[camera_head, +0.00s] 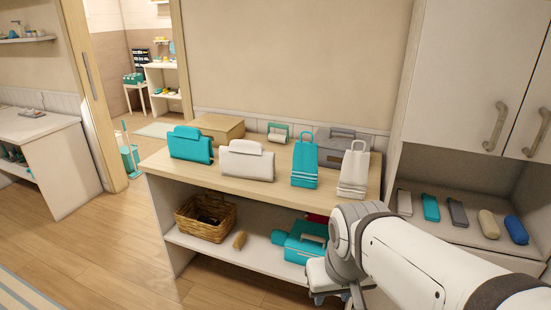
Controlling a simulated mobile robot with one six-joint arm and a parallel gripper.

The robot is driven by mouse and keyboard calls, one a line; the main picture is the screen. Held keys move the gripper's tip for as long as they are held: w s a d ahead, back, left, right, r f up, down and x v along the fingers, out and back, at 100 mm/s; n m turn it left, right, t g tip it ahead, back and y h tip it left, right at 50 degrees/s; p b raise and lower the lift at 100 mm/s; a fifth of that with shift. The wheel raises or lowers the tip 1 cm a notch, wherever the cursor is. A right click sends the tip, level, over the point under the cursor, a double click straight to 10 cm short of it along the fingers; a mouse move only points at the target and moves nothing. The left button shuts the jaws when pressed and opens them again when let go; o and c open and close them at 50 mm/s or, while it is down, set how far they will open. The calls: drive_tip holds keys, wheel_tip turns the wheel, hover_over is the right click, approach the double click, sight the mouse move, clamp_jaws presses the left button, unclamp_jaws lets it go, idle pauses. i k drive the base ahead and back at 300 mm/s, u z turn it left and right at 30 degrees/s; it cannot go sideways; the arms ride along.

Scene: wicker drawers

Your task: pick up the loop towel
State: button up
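Two upright items with a loop at the top stand on the wooden counter: a teal one with pale stripes near its base (304,165) and a white one (354,170) to its right. Either could be the loop towel; I cannot tell which is meant. My gripper (332,297) is low at the bottom of the camera_head view, in front of the counter and below its top, apart from both looped items. My arm hides much of it, and its fingers are too unclear to show open or shut.
A teal folded item (189,146) and a white one (246,160) stand left on the counter (228,180). A grey case (337,143) is behind. The lower shelf holds a wicker basket (205,220) and a teal case (300,243). Cabinet doors (455,65) overhang at right.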

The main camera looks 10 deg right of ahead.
sight(304, 171)
drive_tip(key=u, duration=2.2)
drive_tip(key=i, duration=1.65)
drive_tip(key=z, duration=3.7)
drive_tip(key=i, duration=1)
drive_tip(key=u, duration=0.1)
